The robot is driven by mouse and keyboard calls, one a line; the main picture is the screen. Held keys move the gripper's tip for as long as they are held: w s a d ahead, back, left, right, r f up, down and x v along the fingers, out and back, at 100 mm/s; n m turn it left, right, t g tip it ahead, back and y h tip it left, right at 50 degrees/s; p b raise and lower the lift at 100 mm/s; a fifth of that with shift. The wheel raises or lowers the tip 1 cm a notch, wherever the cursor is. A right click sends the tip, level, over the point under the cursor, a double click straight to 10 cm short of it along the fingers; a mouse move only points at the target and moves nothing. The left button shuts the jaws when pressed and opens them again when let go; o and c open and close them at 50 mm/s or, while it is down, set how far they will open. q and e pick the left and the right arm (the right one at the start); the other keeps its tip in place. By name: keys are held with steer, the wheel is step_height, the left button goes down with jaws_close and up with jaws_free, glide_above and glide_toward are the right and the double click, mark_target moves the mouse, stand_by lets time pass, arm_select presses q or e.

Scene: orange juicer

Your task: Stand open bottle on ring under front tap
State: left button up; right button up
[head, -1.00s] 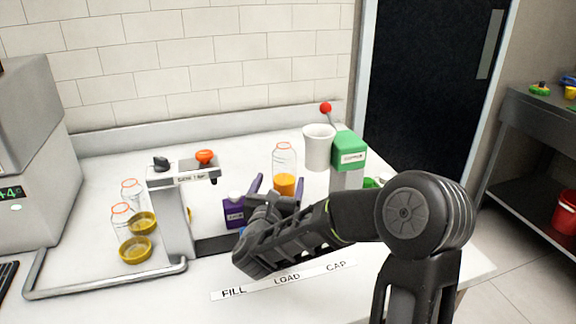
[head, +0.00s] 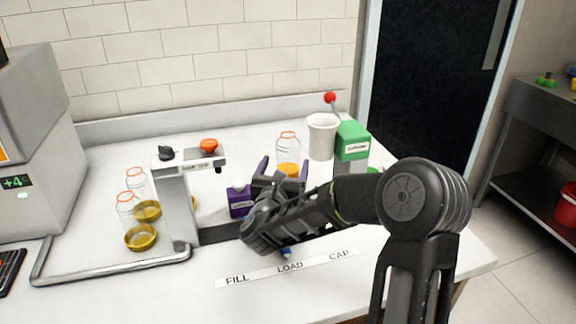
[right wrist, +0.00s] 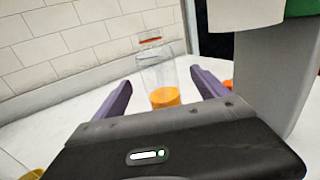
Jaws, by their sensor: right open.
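A clear open bottle (head: 288,146) with an orange rim and orange at its base stands on the counter beyond my right gripper (head: 284,164). In the right wrist view this bottle (right wrist: 156,72) shows between the two purple fingers of the open gripper (right wrist: 160,88), with gaps on both sides. I cannot tell how deep it is between them. Two more clear bottles, one behind (head: 137,182) and one in front (head: 126,210), stand left of the grey tap stand (head: 176,205). Two yellow rings, a rear one (head: 147,211) and a front one (head: 140,238), are beside them. My left gripper is not in view.
A purple box (head: 240,203) stands left of my right gripper. A white cup-shaped part (head: 322,138) and a green-topped capper (head: 352,141) stand right of the bottle. A metal rail (head: 110,270) edges the tap area. A FILL, LOAD, CAP label strip (head: 289,268) lies in front.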

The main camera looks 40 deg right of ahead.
mark_target(286, 157)
steer(key=p+x, duration=0.1)
steer(key=x, duration=0.4)
steer(key=shift+w+a, duration=0.1)
steer(key=shift+w, duration=0.05)
steer(key=shift+r, duration=0.1)
jaws_close()
stand_by(1.0)
steer(key=shift+r, duration=0.15)
step_height(286, 157, up, 28)
steer(key=p, duration=0.1)
stand_by(0.6)
stand_by(0.5)
